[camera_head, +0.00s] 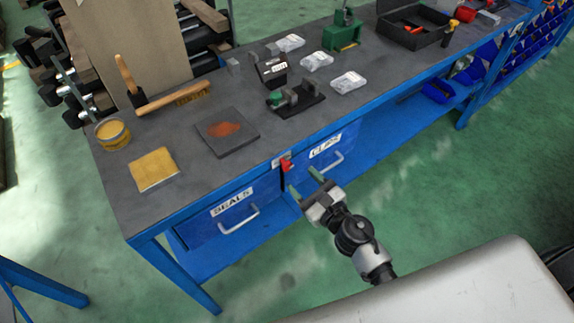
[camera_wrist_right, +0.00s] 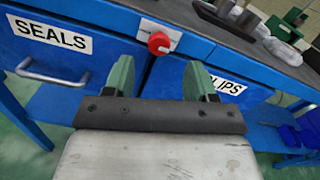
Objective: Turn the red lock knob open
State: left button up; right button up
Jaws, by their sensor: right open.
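The red lock knob (camera_head: 285,164) sits on a small pale plate at the bench's front edge, between the drawer labelled SEALS (camera_head: 232,207) and the drawer labelled CLIPS (camera_head: 330,150). In the right wrist view the round red knob (camera_wrist_right: 158,43) is just beyond the fingertips, near the middle of the gap. My right gripper (camera_head: 303,183) is open and empty in front of the knob; its green fingers also show in the wrist view (camera_wrist_right: 160,70). The fingers appear apart from the knob. Both drawers look shut. My left gripper is not in view.
Drawer handles (camera_head: 239,219) stick out beside the knob. The green floor in front is clear.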

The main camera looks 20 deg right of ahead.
aim_at(289, 168)
jog(key=p+x, duration=0.1)
jog(key=x, duration=0.5)
jog(key=shift+w+a, duration=0.1)
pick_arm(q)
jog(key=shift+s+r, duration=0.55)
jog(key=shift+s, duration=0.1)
pick_arm(e)
jog(key=c, duration=0.9)
